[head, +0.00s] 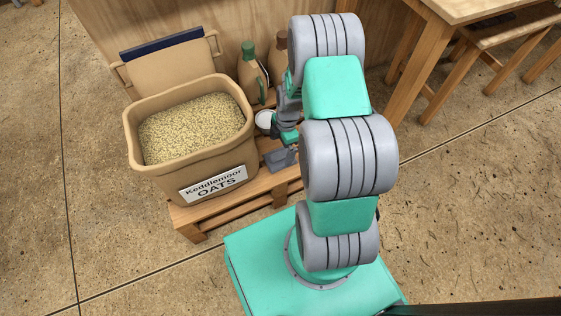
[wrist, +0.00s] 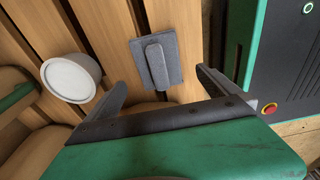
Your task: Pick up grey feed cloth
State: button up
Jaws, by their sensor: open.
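The grey feed cloth (wrist: 164,75) lies on the wooden slats in the wrist view, a small flat square with a raised folded ridge along its middle. In the head view, a small grey patch that looks like the cloth (head: 279,160) shows on the pallet, right of the oats tub. My gripper (wrist: 161,80) is open and empty, its two dark fingers spread wide with the cloth showing between and beyond them. In the head view my gripper is partly hidden by my arm. I cannot tell the exact height of the fingers above the cloth.
The pallet (head: 190,218) carries a tan oats tub (head: 133,150), a white-topped cup (wrist: 70,78) left of the cloth and brown jugs (head: 251,75) behind. A wooden panel (head: 235,18) stands at the back. A table (head: 450,10) and stool are at right. Floor at left is clear.

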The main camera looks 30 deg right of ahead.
aim_at(280, 153)
notch_tip(280, 153, down, 5)
jog(key=shift+w+a+f+b, duration=0.1)
jog(key=shift+a+f+b, duration=0.05)
jog(key=shift+b, duration=1)
jog(key=shift+f, duration=0.25)
jog(key=c, duration=1.4)
jog(key=shift+r, duration=0.1)
notch_tip(280, 153, up, 10)
jog(key=p, duration=0.3)
jog(key=shift+r+p, duration=0.2)
jog(key=shift+p, duration=0.2)
